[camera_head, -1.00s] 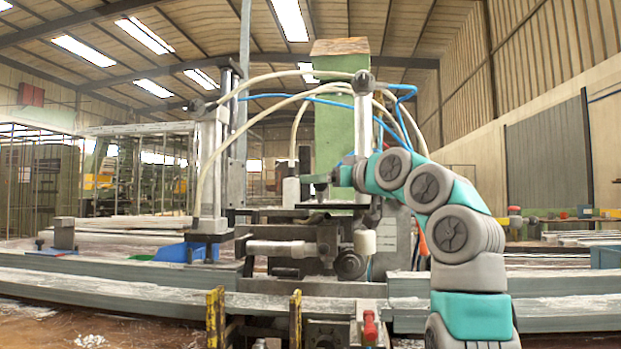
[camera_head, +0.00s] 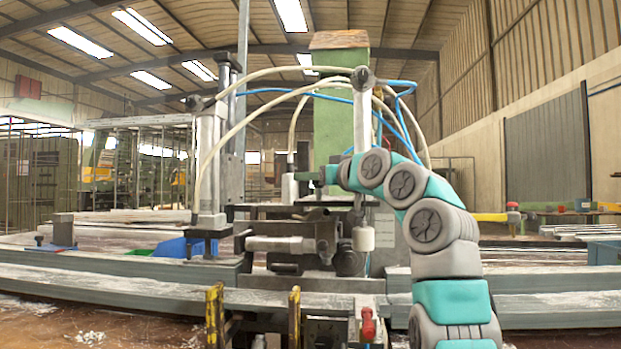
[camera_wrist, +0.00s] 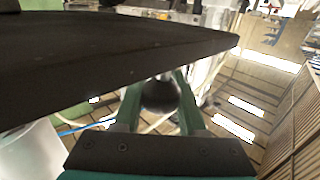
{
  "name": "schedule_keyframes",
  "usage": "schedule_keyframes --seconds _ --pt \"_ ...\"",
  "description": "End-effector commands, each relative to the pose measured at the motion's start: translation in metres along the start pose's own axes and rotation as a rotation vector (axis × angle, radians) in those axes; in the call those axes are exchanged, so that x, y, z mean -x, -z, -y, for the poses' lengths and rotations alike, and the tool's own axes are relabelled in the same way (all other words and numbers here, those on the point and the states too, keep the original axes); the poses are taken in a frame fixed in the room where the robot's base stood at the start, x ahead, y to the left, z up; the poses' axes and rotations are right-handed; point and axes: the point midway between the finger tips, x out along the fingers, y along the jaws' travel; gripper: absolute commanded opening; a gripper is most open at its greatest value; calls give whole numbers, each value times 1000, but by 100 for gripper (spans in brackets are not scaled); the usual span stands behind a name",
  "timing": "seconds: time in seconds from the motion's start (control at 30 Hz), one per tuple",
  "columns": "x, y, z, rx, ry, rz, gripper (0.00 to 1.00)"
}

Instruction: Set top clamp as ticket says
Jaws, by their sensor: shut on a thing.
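The clamp machine (camera_head: 300,243) stands mid-bench with upright cylinders, pale hoses and a green column (camera_head: 341,110) behind it. A pale label (camera_head: 387,231) is on its right side; I cannot read it or tell if it is the ticket. My gripper (camera_head: 317,176) reaches in from the right above the dark plate of the machine. In the wrist view my green fingers (camera_wrist: 160,78) are shut on a dark round knob (camera_wrist: 160,96). In the head view this knob is too small to make out. I cannot tell which part is the top clamp.
A left upright cylinder (camera_head: 211,160) and a right upright rod (camera_head: 362,125) flank my gripper, with hoses arching overhead. In the wrist view a large dark plate (camera_wrist: 90,62) lies close by. Yellow posts (camera_head: 214,318) and a red handle (camera_head: 368,322) stand in front.

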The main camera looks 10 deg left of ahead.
Motion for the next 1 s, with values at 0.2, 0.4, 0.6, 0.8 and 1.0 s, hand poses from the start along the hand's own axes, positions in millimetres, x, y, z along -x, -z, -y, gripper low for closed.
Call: schedule_keyframes --seconds 0.2,0.4,0.6,0.8,1.0 --pt "0 0 0 0 0 0 0" --pt "0 0 0 0 0 0 0" --pt "0 0 0 0 0 1 0" --pt "0 0 0 0 0 0 0" --pt "0 0 0 0 0 1 0"
